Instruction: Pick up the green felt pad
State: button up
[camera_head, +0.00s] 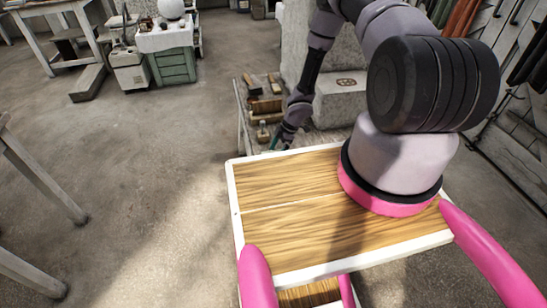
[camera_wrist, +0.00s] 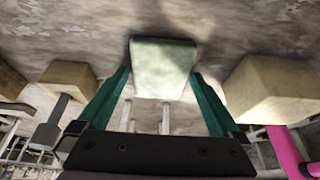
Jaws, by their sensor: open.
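The green felt pad (camera_wrist: 164,65) shows in the wrist view as a pale green, flat-faced block in the upper middle. My gripper (camera_wrist: 160,74) has two teal fingers, one on each side of the pad. The fingers are open, and I cannot tell whether either touches the pad. In the head view my gripper (camera_head: 279,138) is small and low beside the work surface beyond my wooden deck. The pad cannot be made out there.
In the wrist view a beige block (camera_wrist: 68,76) stands left of the fingers and another beige block (camera_wrist: 272,91) right. In the head view, a pale stone block (camera_head: 343,103) and several wooden items (camera_head: 264,104) lie near my gripper. Open floor (camera_head: 150,150) is at left.

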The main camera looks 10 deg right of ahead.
jog(key=c, duration=1.1)
jog(key=shift+o, duration=0.2)
jog(key=shift+r, duration=0.1)
